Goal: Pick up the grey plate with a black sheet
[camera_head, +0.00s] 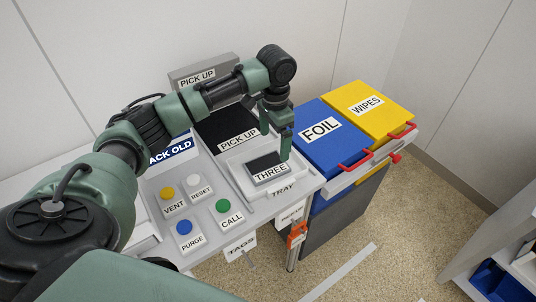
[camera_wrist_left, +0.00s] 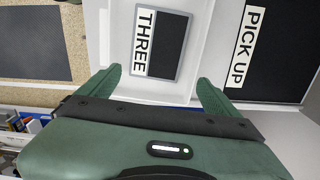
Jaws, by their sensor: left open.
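The grey plate with a black sheet (camera_head: 264,163) lies in the white tray (camera_head: 302,168) and carries a label reading THREE. It also shows in the left wrist view (camera_wrist_left: 168,48), flat, with its label at the left. My left gripper (camera_head: 275,142) is over the plate, pointing down, with its fingers apart and nothing between them. In the left wrist view my left gripper (camera_wrist_left: 158,82) has one finger at each side of the view, just below the plate's near edge. Whether a finger touches the plate or tray cannot be told. My right gripper is not in view.
A black pad marked PICK UP (camera_head: 218,128) lies behind the tray. A blue FOIL lid (camera_head: 335,155) and a yellow WIPES lid (camera_head: 385,118) with red handles stand right. A panel with VENT, RESET, PURGE and CALL buttons (camera_head: 223,206) is front left.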

